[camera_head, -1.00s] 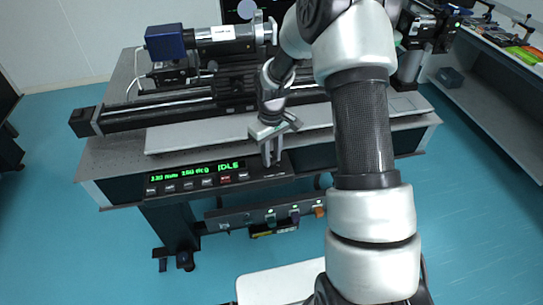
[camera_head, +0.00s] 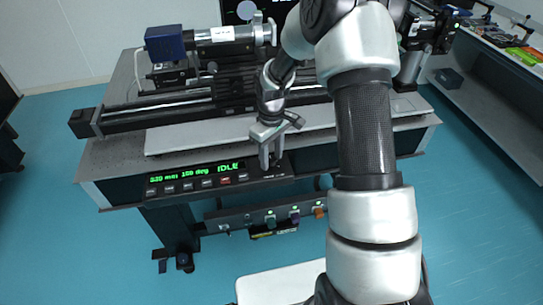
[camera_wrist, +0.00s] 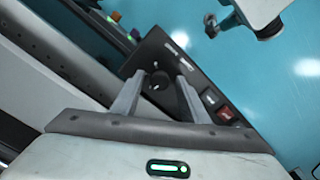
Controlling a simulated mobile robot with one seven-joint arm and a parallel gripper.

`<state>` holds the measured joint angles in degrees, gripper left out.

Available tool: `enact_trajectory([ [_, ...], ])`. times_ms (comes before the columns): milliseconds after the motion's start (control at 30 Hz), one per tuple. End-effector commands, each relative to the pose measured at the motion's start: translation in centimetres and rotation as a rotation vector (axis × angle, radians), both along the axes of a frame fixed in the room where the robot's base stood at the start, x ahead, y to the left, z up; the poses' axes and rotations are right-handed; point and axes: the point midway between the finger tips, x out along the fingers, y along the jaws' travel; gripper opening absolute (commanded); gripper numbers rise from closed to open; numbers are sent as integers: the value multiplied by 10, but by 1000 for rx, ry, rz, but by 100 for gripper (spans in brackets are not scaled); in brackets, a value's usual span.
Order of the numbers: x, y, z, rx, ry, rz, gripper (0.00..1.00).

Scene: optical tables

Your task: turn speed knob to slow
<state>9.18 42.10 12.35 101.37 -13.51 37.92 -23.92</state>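The speed knob (camera_wrist: 158,83) is a small dark round knob on the black control panel (camera_wrist: 210,82); a pale mark shows on it in the wrist view. My gripper (camera_wrist: 161,76) has its two grey fingers spread on either side of the knob. I cannot tell whether they touch it. In the head view my gripper (camera_head: 270,164) points down at the panel's right end, and its fingers hide the knob. The green display (camera_head: 200,172) at the panel's left shows a reading ending in IDLE; its smaller digits are hard to read.
Buttons, one of them red (camera_wrist: 226,112), line the panel beside the knob. Above the panel is the optical table (camera_head: 105,157) with a rail (camera_head: 160,112) and a blue-ended instrument (camera_head: 165,42). A lower bar with small fittings (camera_head: 270,219) runs below the panel.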

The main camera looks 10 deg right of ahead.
Motion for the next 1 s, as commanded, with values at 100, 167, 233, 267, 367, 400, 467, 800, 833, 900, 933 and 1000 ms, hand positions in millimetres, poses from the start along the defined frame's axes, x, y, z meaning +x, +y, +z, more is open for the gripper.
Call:
enact_trajectory([
  [100, 0, 0, 0, 0, 0, -1, 42],
  [167, 0, 0, 0, 0, 0, -1, 42],
  [233, 0, 0, 0, 0, 0, -1, 42],
  [267, 0, 0, 0, 0, 0, -1, 42],
  [367, 0, 0, 5, 0, 0, -2, 42],
  [400, 0, 0, 8, 0, 0, -2, 42],
  [467, 1, 0, 17, -1, -3, -2, 42],
  [800, 1, 0, 97, 0, -5, -2, 42],
  [833, 1, 0, 105, 0, -5, -3, 42],
  [900, 1, 0, 121, -1, -4, -2, 42],
  [933, 1, 0, 128, 0, -5, -2, 42],
  [1000, 1, 0, 141, -1, -4, -1, 42],
])
